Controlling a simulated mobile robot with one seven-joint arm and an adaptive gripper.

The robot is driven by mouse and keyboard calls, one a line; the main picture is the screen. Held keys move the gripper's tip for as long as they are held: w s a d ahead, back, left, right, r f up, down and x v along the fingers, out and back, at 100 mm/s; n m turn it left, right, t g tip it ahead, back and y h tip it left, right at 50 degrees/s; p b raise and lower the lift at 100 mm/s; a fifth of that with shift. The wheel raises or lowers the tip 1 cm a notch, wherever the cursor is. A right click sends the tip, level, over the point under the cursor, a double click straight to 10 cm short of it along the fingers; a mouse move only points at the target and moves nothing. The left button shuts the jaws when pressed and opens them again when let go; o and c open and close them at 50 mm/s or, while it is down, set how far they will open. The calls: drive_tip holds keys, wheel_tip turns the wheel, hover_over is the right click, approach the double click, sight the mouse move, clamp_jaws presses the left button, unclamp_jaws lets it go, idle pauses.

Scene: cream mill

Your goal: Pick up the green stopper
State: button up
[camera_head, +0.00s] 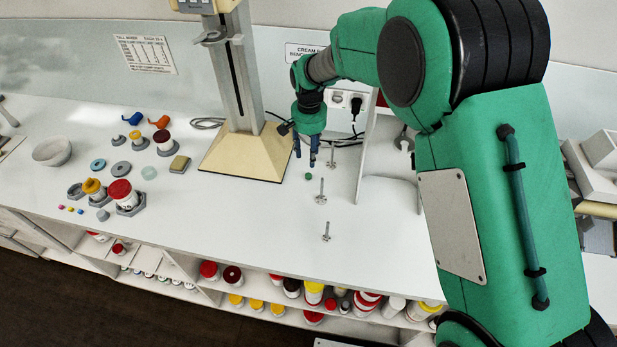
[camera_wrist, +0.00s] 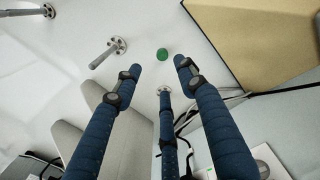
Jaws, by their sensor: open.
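The green stopper (camera_head: 308,176) is a small round piece lying on the white bench top, just in front of my gripper in the head view. In the wrist view the stopper (camera_wrist: 162,54) lies on the bench beyond the fingertips, between their lines. My gripper (camera_head: 306,162) points down above the bench with its blue fingers apart and nothing between them. The stopper is apart from both fingers.
Metal posts on round bases stand near the stopper: one behind (camera_head: 331,158), one in front (camera_head: 321,192), another nearer the edge (camera_head: 326,232). The mixer's cream base (camera_head: 243,152) is to the left. A white upright panel (camera_head: 371,150) is to the right. Cables lie behind.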

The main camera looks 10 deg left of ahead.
hover_over(308, 175)
drive_tip(key=shift+s+d+f+b, duration=0.1)
drive_tip(key=shift+f+b, duration=0.05)
drive_tip(key=shift+f, duration=1.2)
drive_tip(key=shift+d+f+b, duration=0.1)
drive_tip(key=shift+f+b, duration=0.05)
drive_tip(key=shift+f, duration=1.15)
drive_tip(key=shift+a+f+b, duration=0.15)
drive_tip(key=shift+f+b, duration=0.35)
drive_tip(key=shift+f, duration=2.1)
drive_tip(key=c, duration=0.8)
